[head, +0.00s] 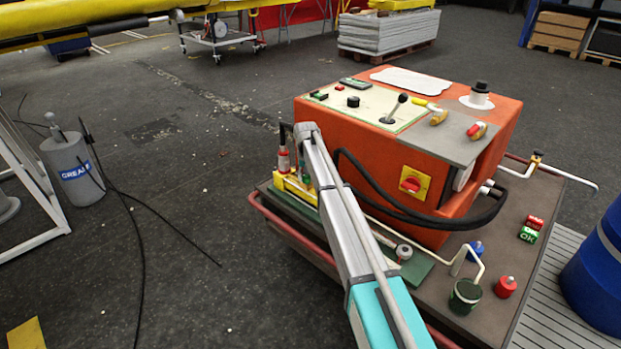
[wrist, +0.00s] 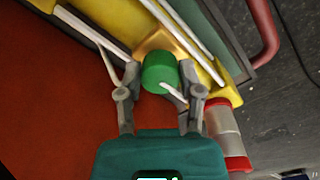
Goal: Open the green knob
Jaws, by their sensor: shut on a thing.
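The green knob (wrist: 158,73), round with a white pointer mark, sits on a brass-coloured fitting (wrist: 154,44) in the wrist view. My gripper (wrist: 161,93) is shut on the knob, with one finger on each side of it. In the head view my arm reaches to the near left side of the orange machine (head: 400,190), beside a yellow valve block (head: 294,190). The knob and my fingertips are hard to make out there, behind my arm.
A red and white cylinder (wrist: 226,130) stands close beside my right finger in the wrist view. White pipes and the yellow frame run close around the knob. A black hose (head: 400,208) loops off the machine's front. Open floor (head: 190,230) lies to the left.

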